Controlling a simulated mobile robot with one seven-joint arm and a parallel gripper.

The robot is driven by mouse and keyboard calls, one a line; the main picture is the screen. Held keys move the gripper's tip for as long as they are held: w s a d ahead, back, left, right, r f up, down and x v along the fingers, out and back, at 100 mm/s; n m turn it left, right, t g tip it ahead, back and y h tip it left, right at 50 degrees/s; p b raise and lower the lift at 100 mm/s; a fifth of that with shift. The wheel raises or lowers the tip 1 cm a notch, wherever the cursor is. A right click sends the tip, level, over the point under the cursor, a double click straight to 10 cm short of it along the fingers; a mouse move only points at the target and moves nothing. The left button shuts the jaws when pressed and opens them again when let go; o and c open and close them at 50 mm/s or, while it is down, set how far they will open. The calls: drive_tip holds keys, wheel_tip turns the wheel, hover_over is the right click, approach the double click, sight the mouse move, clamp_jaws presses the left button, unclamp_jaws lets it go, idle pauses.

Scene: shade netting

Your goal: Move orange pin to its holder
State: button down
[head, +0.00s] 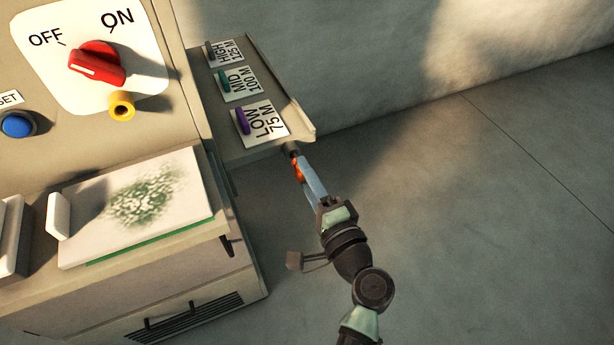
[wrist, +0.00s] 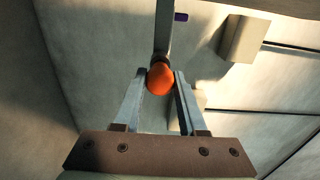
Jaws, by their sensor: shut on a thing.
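The orange pin (wrist: 160,80) shows as a round orange end between the fingertips of my gripper (wrist: 160,84) in the wrist view. In the head view my gripper (head: 303,172) is shut on the orange pin (head: 297,170), just below and in front of the side shelf's front edge. A dark tip shows at the pin's far end, close to the shelf edge; I cannot tell whether it touches. The shelf (head: 300,126) carries purple (head: 242,121), green (head: 224,80) and dark grey (head: 209,50) pins beside LOW, MID and HIGH labels. The orange pin's holder cannot be made out.
A machine panel at left has a red knob (head: 97,64), a yellow ring (head: 121,106) and a blue button (head: 18,124). A tray below holds a white-and-green board (head: 140,205). A wall stands behind the shelf. The floor (head: 470,230) at right is clear.

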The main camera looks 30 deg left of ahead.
drive_tip(key=shift+w+a, duration=0.15)
drive_tip(key=shift+w+a+b, duration=0.3)
drive_tip(key=shift+w+a, duration=0.05)
drive_tip(key=shift+a, duration=0.1)
idle(0.3)
drive_tip(key=shift+c, duration=1.9)
unclamp_jaws()
drive_tip(key=shift+d, duration=0.1)
drive_tip(key=v, duration=1.3)
drive_tip(key=shift+b, duration=0.35)
